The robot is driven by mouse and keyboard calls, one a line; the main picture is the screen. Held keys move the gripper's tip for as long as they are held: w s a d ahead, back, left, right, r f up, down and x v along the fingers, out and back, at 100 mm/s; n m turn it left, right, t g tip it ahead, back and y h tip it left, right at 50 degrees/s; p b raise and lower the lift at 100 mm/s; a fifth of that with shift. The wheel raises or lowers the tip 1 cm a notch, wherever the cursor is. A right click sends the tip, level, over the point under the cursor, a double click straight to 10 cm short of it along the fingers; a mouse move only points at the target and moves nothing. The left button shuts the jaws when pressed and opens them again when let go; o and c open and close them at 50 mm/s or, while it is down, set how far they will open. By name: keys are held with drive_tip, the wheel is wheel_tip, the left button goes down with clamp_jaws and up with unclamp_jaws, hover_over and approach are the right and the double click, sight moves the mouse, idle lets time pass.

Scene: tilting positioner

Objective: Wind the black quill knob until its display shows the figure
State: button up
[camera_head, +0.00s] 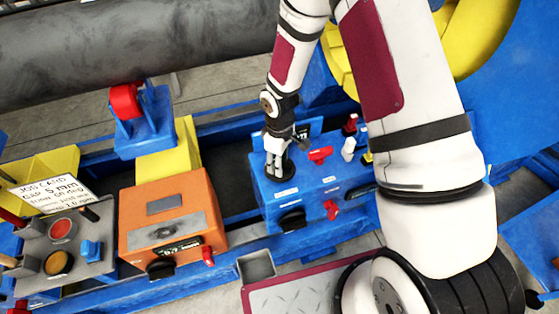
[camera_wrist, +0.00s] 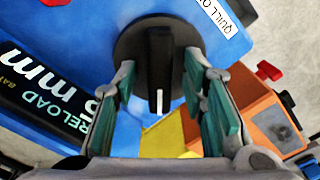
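The black quill knob (camera_wrist: 160,62) fills the middle of the wrist view, a round disc with a raised bar carrying a white line. A label beside it reads "QUILL O…", cut off. My gripper (camera_wrist: 160,65) is open, with a teal-padded finger on either side of the bar and a gap visible on both sides. In the head view my gripper (camera_head: 279,165) points down at the knob on the blue console (camera_head: 262,190). A black display (camera_wrist: 50,100) shows "…RELOAD" and what looks like "5 mm"; its right part is hidden by my left finger.
The console also carries red levers (camera_head: 320,155) and a dark front knob (camera_head: 291,220). An orange box (camera_head: 172,205) stands to its left.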

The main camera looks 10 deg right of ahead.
drive_tip(key=shift+r, duration=0.15)
wheel_tip(320, 180, up, 12)
idle(0.4)
idle(0.3)
